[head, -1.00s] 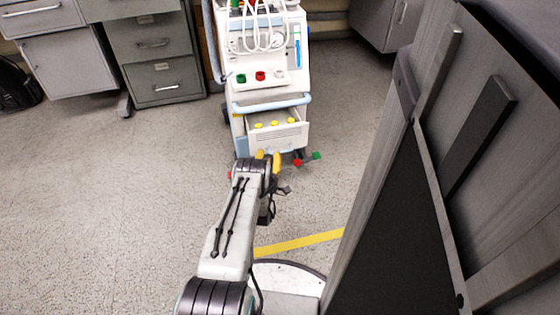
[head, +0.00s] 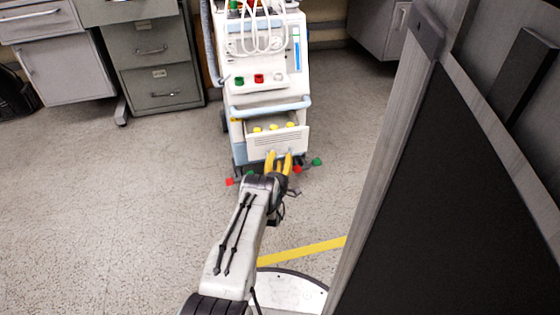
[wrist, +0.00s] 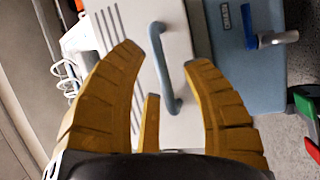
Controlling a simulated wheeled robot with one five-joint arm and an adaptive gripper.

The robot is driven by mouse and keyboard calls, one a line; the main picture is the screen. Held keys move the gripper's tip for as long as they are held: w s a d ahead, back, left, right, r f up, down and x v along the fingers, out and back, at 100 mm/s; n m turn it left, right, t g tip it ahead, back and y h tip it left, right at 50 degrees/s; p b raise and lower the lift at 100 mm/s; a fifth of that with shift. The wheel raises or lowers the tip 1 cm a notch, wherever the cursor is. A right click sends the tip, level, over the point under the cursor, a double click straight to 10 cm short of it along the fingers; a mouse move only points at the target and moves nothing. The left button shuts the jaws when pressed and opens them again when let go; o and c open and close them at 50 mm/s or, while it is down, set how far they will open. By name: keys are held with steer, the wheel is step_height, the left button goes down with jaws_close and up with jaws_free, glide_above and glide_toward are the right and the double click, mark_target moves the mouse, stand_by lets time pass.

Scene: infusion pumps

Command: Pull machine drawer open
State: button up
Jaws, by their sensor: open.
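The white medical machine (head: 250,95) stands ahead of me. Its drawer (head: 283,137) is pulled out, with several yellow-topped items inside. In the wrist view the drawer front (wrist: 177,40) carries a blue-grey curved handle (wrist: 158,60). My gripper (head: 279,155) is just in front of the lower part of the drawer front, with its yellow fingers spread. In the wrist view, my open gripper (wrist: 165,62) has its fingertips on either side of the handle, with nothing clamped. I cannot tell whether a finger touches the handle.
A large dark panel with a grey frame (head: 440,170) stands close on the right. Grey drawer cabinets (head: 150,50) stand at the back left. Red and green casters (head: 317,161) show at the machine's base. The floor on the left is clear.

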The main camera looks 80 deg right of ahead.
steer(key=shift+o, duration=0.4)
steer(key=shift+d, duration=0.1)
jaws_close()
